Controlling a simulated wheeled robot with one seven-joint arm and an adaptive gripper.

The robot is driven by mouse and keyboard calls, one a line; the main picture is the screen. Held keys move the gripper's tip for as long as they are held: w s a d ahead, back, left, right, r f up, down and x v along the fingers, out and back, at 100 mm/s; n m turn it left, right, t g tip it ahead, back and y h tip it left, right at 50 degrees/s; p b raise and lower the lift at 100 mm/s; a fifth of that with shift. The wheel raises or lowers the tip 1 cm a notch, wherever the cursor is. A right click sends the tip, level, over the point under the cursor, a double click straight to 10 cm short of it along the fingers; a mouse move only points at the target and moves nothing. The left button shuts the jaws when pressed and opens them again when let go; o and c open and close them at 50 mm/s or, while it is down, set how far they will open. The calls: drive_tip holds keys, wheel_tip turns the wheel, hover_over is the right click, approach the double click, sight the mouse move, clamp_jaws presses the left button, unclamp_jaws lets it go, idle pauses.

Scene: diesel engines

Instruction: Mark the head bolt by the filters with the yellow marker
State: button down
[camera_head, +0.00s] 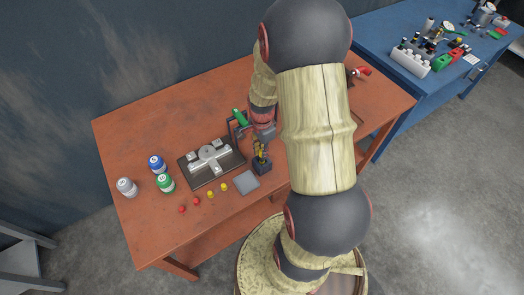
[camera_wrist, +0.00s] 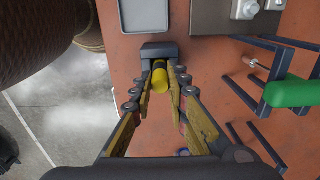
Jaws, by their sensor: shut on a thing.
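My gripper (camera_wrist: 160,75) is shut on the yellow marker (camera_wrist: 160,84), which lies between its two fingers in the wrist view. A dark block-like holder (camera_wrist: 158,48) is right at the fingertips; I cannot tell whether the marker is still seated in it. In the head view my gripper (camera_head: 261,151) is over this holder (camera_head: 262,168), at the table's middle. The grey cylinder head (camera_head: 211,160) lies on a dark plate to the left. Its bolts are too small to tell apart there; two bolt heads (camera_wrist: 243,9) show at the wrist view's top. Canister-like filters, white (camera_head: 127,187), blue (camera_head: 157,165) and green (camera_head: 166,183), stand at the left.
The orange table (camera_head: 130,135) holds a grey square pad (camera_head: 247,182) and small red (camera_head: 182,209) and yellow (camera_head: 211,194) pieces along its front. A dark rack with a green-handled tool (camera_wrist: 292,93) stands close to my gripper. A cluttered blue table (camera_head: 385,40) is behind right.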

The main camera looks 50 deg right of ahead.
idle(0.4)
drive_tip(key=shift+r+p, duration=3.35)
drive_tip(key=shift+r, duration=1.15)
